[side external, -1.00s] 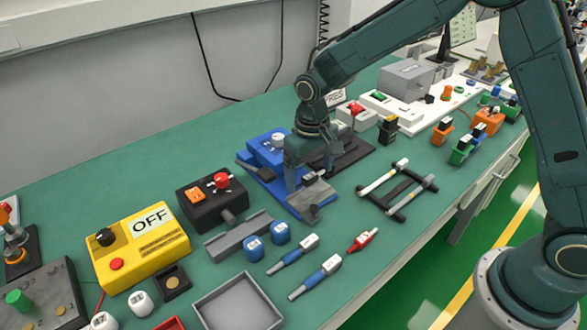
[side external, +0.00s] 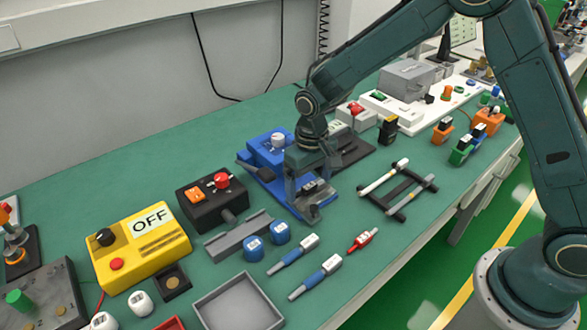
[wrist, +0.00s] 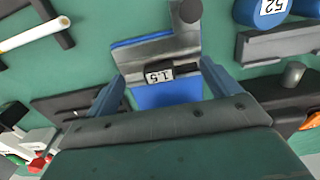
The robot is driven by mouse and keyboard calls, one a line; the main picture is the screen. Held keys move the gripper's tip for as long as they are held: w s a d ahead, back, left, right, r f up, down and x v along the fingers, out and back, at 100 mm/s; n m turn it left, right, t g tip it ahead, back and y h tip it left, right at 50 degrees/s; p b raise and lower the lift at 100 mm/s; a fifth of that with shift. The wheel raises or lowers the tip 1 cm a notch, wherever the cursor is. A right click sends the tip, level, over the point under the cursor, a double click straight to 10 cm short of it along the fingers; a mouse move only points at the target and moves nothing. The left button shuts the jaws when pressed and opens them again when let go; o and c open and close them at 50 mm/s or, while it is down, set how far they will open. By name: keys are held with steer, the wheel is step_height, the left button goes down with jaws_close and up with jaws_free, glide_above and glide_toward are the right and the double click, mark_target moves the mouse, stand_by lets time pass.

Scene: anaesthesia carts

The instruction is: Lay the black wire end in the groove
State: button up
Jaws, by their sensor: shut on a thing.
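My gripper (side external: 312,190) points down over the blue fixture (side external: 259,175) and is shut on the black wire end. The wire end (wrist: 158,74) is a small dark piece with a white "1.5" label, seen between my two fingers in the wrist view. In the side external view, my fingers largely hide it. The fixture's grey block (wrist: 155,46) lies just beyond the wire end in the wrist view. The wire end runs along the block's near edge. My gripper hides the groove, and I cannot tell whether the wire end touches it.
A black box with a red button (side external: 212,195) and a grey channel (side external: 240,236) stand to the left. Blue-handled pieces (side external: 293,253) lie in front. A dark plate (side external: 352,150) lies behind.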

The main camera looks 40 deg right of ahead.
steer(key=o, duration=0.7)
steer(key=shift+r, duration=0.1)
step_height(320, 180, up, 14)
steer(key=shift+f, duration=0.15)
stand_by(0.4)
steer(key=s+d+r+t, duration=0.3)
steer(key=s+d+r, duration=0.4)
steer(key=s+r, duration=0.45)
steer(key=s+d+t, duration=0.1)
steer(key=s, duration=0.4)
steer(key=s+d+f, duration=0.1)
steer(key=s, duration=0.4)
steer(key=s+d+f+t, duration=0.1)
steer(key=s, duration=0.4)
steer(key=shift+s+d+f+t, duration=0.1)
steer(key=shift+d+f+t, duration=0.05)
steer(key=shift+d+t, duration=0.15)
